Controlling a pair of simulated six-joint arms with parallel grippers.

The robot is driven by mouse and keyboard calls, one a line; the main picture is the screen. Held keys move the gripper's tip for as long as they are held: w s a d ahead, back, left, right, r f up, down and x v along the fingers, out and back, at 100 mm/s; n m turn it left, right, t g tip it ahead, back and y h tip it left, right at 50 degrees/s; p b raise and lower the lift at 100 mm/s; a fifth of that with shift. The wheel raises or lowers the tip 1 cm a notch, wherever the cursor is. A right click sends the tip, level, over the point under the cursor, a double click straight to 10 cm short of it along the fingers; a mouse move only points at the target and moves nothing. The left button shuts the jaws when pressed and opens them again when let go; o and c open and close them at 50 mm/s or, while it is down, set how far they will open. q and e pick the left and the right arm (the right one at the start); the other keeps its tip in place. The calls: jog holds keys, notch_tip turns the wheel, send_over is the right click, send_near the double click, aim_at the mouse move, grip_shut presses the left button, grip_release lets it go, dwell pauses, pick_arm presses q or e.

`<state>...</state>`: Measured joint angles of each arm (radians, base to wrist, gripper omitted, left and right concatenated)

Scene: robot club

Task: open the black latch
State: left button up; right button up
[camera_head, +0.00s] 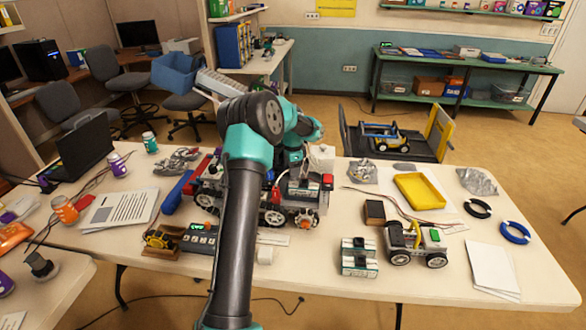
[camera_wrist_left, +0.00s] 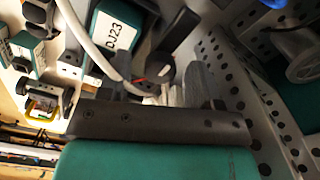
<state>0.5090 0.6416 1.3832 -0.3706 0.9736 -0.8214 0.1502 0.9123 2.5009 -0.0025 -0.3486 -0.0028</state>
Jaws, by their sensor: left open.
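My left arm (camera_head: 240,200) rises from the bottom centre and bends over the wheeled robot (camera_head: 292,215) on the table. My left gripper (camera_head: 300,165) is low over the robot's top; its fingers are mostly hidden in the head view. In the left wrist view my left gripper (camera_wrist_left: 160,95) is open, close to a teal box labelled DJ23 (camera_wrist_left: 113,33). A black lever-like part (camera_wrist_left: 172,38), which looks like the latch, lies beside the box. I cannot tell whether the fingers touch it. My right gripper is not in view.
A grey perforated plate (camera_wrist_left: 235,90) runs close beside the gripper. Papers (camera_head: 118,209) and a laptop (camera_head: 82,155) are at the left.

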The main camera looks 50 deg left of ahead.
pick_arm(q)
jog(key=shift+r, duration=0.1)
notch_tip(320, 180, up, 7)
jog(key=shift+r, duration=0.15)
dwell(0.3)
dwell(0.4)
